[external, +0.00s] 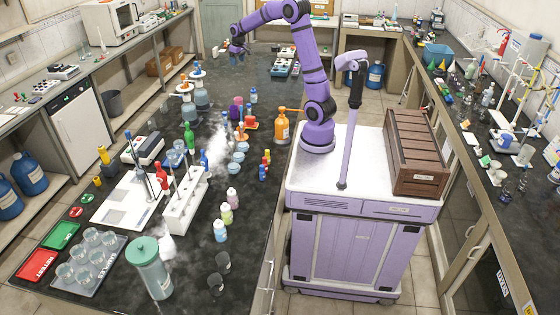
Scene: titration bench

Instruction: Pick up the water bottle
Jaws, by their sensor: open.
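Several bottles stand on the dark bench, and no readable label marks one as the water bottle. A large teal bottle with a green lid (151,270) stands upright at the near end and looks most like a drinking bottle. Small bottles with coloured caps (220,231) stand to its right and farther back. My gripper (236,49) is open at the far end of the bench, well away from the teal bottle. It is small in the picture, and I see nothing held in it.
A tray of glass beakers (90,264) lies left of the teal bottle, and two dark cups (219,272) lie to its right. White vapour drifts over mid-bench.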

